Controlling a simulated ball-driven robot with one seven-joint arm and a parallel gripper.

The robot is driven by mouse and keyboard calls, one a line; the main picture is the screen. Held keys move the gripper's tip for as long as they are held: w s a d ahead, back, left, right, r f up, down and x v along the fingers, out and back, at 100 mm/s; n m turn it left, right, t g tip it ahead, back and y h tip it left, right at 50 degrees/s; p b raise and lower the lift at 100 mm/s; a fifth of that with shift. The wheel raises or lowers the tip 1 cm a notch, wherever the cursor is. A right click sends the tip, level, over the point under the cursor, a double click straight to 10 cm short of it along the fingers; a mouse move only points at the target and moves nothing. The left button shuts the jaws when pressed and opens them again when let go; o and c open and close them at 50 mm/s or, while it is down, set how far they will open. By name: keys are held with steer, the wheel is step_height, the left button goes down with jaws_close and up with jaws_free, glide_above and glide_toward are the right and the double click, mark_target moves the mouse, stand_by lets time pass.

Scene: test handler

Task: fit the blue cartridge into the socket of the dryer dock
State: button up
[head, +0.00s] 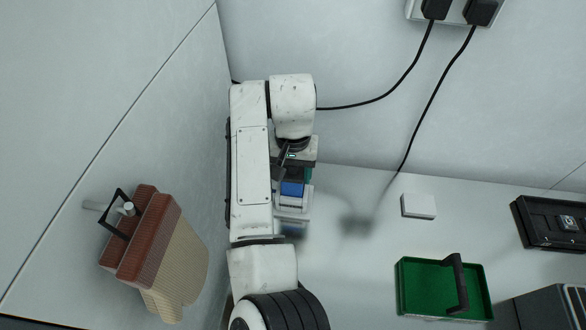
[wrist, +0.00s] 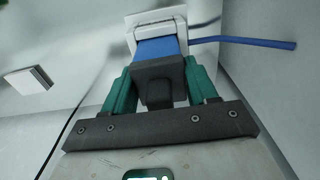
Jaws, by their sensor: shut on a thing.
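The blue cartridge (wrist: 158,48) has a dark block-shaped end, and my gripper (wrist: 158,78) is shut on that end with its teal fingers. In the wrist view the blue body runs up to the white dryer dock (wrist: 158,27), where its far end is hidden. I cannot tell whether it is in the socket or just in front of it. In the head view the blue cartridge (head: 292,188) shows beside my arm, with the white dock (head: 293,211) just below it. My arm hides part of both.
A blue tube (wrist: 250,42) lies right of the dock. A small white box (head: 418,206), a green tray with a black handle (head: 412,287) and a dark case (head: 545,222) stand to the right. Black cables run from a wall outlet.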

steer(key=shift+f+b, duration=0.35)
steer(key=shift+f, duration=0.7)
steer(key=o, duration=1.3)
steer(key=shift+c, duration=0.2)
steer(key=shift+r, duration=0.1)
step_height(320, 180, up, 11)
steer(key=shift+f, duration=0.15)
steer(key=shift+f, duration=0.1)
